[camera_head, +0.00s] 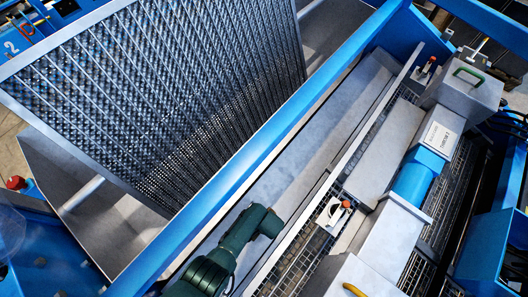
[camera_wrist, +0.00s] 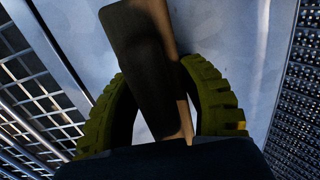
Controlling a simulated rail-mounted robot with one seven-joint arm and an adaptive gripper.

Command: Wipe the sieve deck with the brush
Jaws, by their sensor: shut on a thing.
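The sieve deck (camera_head: 165,85) is a large tilted panel of dark mesh with pale ribs in a grey frame, at the upper left of the head view. Its mesh also shows along the right edge of the wrist view (camera_wrist: 300,105). In the wrist view my gripper (camera_wrist: 160,75), with ridged yellow-green fingers, is shut on the brush (camera_wrist: 143,65). The brush shows a dark, broad face and a tan wooden edge, and it points up and away between the fingers. I cannot make out its bristles. In the head view neither gripper nor brush can be made out; only my dark green arm shows at the bottom.
A long blue beam (camera_head: 270,125) runs diagonally between the deck and my arm. A grey metal trough (camera_head: 320,130) lies to its right. Farther right is a walkway with grating, a blue-and-grey drive unit (camera_head: 413,180) and an orange-topped fitting (camera_head: 346,204).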

